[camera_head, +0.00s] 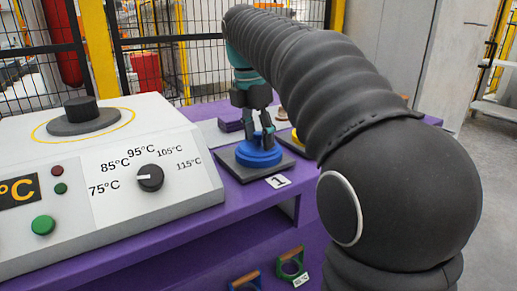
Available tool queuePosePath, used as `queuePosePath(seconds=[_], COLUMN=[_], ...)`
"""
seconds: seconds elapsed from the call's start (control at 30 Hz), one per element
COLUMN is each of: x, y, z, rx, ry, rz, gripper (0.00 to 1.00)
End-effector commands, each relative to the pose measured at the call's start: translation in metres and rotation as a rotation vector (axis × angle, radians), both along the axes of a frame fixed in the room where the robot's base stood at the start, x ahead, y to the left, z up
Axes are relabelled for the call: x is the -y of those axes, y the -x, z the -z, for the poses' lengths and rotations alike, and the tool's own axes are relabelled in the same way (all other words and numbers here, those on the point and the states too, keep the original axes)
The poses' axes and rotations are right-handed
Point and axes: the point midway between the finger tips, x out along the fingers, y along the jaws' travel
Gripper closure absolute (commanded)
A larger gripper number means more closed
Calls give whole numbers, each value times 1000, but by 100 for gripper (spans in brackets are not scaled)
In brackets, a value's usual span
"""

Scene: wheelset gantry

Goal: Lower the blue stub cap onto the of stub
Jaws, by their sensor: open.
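The blue stub cap (259,156) is a round blue piece with a raised middle. It sits level on a dark square plate (232,167) marked with a "1" label, on the purple bench. My gripper (260,139) points straight down over the cap, its fingers at the cap's raised middle. The fingers are open; I cannot tell whether they touch the cap. A stub under the cap is hidden, if there is one. Further dark plate and a yellow piece (297,136) show to the right, partly behind my arm.
A white control box (95,180) with a dial and a dark round heater top (82,118) stands close on the left. A purple block (231,125) lies behind the cap. Green (291,264) and blue (245,281) handled pieces are at the front below. A mesh fence is behind.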

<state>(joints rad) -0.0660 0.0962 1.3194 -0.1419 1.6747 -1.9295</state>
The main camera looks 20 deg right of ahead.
Motion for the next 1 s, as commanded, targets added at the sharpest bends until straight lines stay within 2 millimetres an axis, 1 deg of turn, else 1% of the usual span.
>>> queuePosePath(seconds=[0.07,0.1,0.17,0.2,0.27,0.3,0.6,0.73,0.87,1.0], x=[0,0,0,0,0,0,0,0,0,0], y=[0,0,0,0,0,0,0,0,-1,-1], z=[0,0,0,0,0,0,0,-4,-15,-38], rx=[0,0,0,0,0,0,0,0,2,3], ry=[0,0,0,0,0,0,0,0,0,0], rz=[0,0,0,0,0,0,0,0,0,1], gripper=[45,50,65,75,90,100,100,100,100,100])
